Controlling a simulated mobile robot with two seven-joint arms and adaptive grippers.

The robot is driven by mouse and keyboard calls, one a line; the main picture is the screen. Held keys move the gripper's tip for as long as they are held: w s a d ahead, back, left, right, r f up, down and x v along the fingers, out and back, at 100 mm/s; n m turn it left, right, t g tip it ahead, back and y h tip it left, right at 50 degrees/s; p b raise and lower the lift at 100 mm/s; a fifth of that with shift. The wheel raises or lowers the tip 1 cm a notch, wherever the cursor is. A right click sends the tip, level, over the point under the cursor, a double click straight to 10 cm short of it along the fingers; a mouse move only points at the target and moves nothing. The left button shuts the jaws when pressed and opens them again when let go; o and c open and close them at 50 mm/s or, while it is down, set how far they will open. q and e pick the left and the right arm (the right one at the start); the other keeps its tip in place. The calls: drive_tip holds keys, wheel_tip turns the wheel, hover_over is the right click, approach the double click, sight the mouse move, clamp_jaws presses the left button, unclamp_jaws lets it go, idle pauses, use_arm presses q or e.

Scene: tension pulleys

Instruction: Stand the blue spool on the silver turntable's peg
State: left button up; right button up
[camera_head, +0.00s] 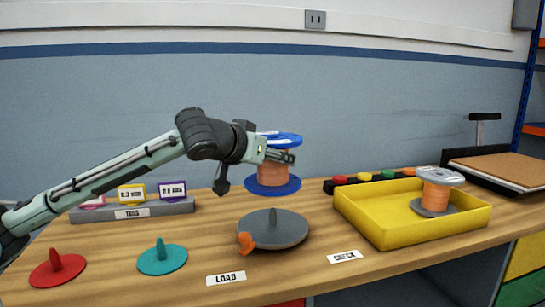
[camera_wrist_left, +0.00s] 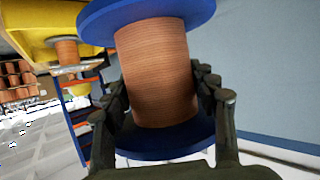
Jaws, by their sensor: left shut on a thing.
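The blue spool (camera_head: 272,184) has blue flanges and a copper-coloured winding, and stands nearly upright. My left gripper (camera_head: 287,157) is shut on its winding. In the left wrist view the fingers (camera_wrist_left: 163,95) close around the winding of the blue spool (camera_wrist_left: 158,72). The spool shows above and behind the grey turntable (camera_head: 275,229) in the head view; whether it touches the table is hard to tell. The turntable has a short upright peg (camera_head: 273,215) at its middle and an orange piece (camera_head: 245,241) at its edge. My right gripper is not in view.
A yellow tray (camera_head: 384,238) on the right holds a silver-flanged spool (camera_head: 437,190). Red (camera_head: 58,268) and teal (camera_head: 162,257) peg discs stand at the left front. A grey tag rack (camera_head: 133,211) is behind them. A row of coloured buttons (camera_head: 363,177) is at the back.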

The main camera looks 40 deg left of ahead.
sight(273, 179)
use_arm(q)
drive_tip(key=shift+f+b, duration=0.85)
drive_tip(key=shift+f, duration=0.3)
drive_tip(key=shift+f, duration=0.1)
idle(0.5)
drive_tip(key=shift+f+b, duration=1)
drive_tip(key=shift+f, duration=0.4)
idle(0.5)
drive_tip(key=shift+f+b, duration=1)
drive_tip(key=shift+f, duration=0.5)
drive_tip(key=shift+f, duration=0.2)
idle(0.3)
